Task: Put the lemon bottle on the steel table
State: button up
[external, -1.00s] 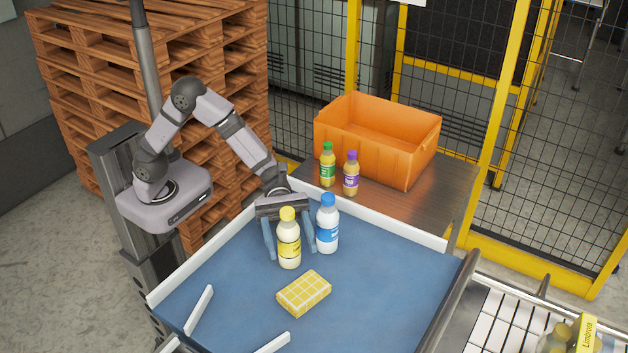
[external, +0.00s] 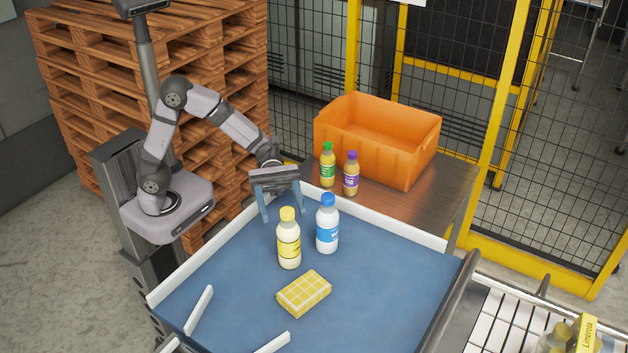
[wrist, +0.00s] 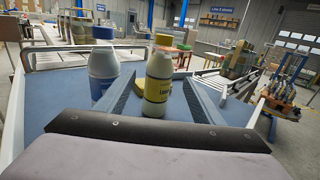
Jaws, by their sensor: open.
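The lemon bottle, pale yellow with a yellow cap, (external: 289,246) stands upright on the blue conveyor belt. In the wrist view the lemon bottle (wrist: 158,82) is ahead, in line with the gap between the fingers. My gripper (external: 283,216) is open and empty, behind and above the lemon bottle on the arm's side. The steel table (external: 436,196) is behind the belt, with bare room at its right front.
A white bottle with a blue cap (external: 327,230) stands close right of the lemon bottle; a yellow checked pack (external: 304,293) lies in front. An orange crate (external: 365,160), a green-capped bottle (external: 328,168) and a purple-capped bottle (external: 351,177) are on the table. White rails edge the belt.

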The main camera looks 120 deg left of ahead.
aim_at(293, 242)
jog(key=shift+o, duration=0.5)
jog(key=shift+s+a, duration=0.15)
jog(key=shift+n+t+y, duration=0.4)
jog(key=shift+y, duration=0.1)
jog(key=w+d, duration=0.1)
jog(key=w+d+f+b, duration=0.2)
jog(key=shift+w+d, duration=0.15)
jog(key=shift+w, duration=0.05)
jog(key=shift+w+r, duration=0.1)
jog(key=shift+r, duration=0.1)
jog(key=shift+p+x, duration=0.6)
jog(key=shift+x, duration=0.4)
jog(key=shift+w+d+p, duration=0.2)
jog(key=shift+d+p, duration=0.1)
jog(key=shift+p, duration=0.1)
jog(key=p+x, duration=0.2)
jog(key=x, duration=0.1)
jog(key=shift+d, duration=0.15)
jog(key=shift+w+d+f, duration=0.1)
jog(key=shift+w+d, duration=0.25)
jog(key=shift+w, duration=0.15)
